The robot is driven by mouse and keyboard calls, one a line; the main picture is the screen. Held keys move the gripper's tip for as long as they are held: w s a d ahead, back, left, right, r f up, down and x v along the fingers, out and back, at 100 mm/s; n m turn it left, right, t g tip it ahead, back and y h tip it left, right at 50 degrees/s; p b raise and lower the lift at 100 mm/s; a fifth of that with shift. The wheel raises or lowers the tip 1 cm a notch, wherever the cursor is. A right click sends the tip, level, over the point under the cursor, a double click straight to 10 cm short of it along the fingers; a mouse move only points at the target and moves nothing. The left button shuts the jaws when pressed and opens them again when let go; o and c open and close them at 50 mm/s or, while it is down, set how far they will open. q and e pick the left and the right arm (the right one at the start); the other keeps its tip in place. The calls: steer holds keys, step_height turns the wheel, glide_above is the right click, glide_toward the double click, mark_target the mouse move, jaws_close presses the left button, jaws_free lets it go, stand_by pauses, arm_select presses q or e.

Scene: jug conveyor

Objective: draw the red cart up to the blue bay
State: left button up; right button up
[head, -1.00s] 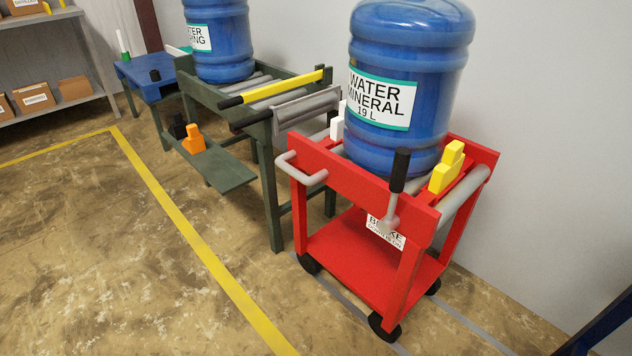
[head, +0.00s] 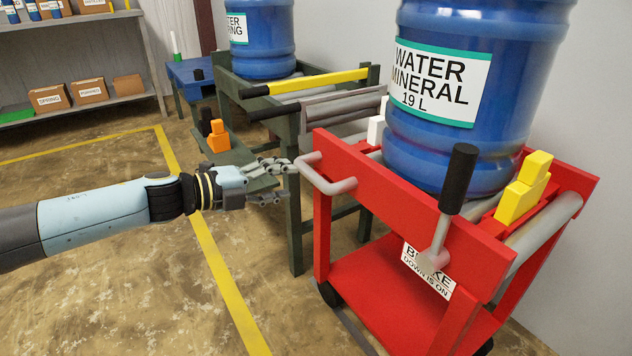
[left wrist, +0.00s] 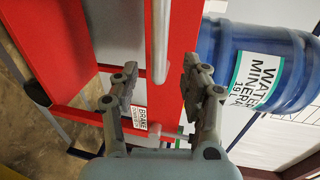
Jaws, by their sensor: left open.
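The red cart (head: 365,178) stands at the right, carrying a blue water jug (head: 440,150) labelled WATER MINERAL 19 L. A grey bar handle (head: 330,183) sticks out from its side. My left gripper (head: 284,182) is open and empty just left of the handle; in the left wrist view the handle (left wrist: 160,40) lies ahead, between the fingers (left wrist: 160,76), apart from them. The cart's brake lever (head: 458,180) points up with its black grip on top, above a sign (head: 428,270) reading that down is on. A blue table (head: 190,72) stands at the back; I cannot tell whether it is the blue bay.
A green roller stand (head: 295,215) with another blue jug (head: 262,40) and a yellow bar (head: 318,82) stands just beyond the cart. Yellow floor lines (head: 215,260) run at the left, where the floor is open. A shelf (head: 75,112) with boxes stands at the back left.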

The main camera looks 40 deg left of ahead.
mark_target(309, 178)
arm_select(q)
steer(key=b+x, duration=0.1)
steer(key=x, duration=0.6)
steer(key=shift+w+f, duration=0.15)
steer(key=shift+w, duration=0.05)
steer(key=shift+w+d, duration=0.25)
steer(key=shift+w, duration=0.15)
arm_select(e)
steer(key=w+r, duration=0.1)
steer(key=w+a+r, duration=0.1)
steer(key=r, duration=0.1)
steer(key=shift+w, duration=0.4)
arm_select(q)
steer(key=shift+c, duration=0.3)
jaws_close()
steer(key=shift+f, duration=0.15)
arm_select(e)
steer(key=shift+f, duration=0.1)
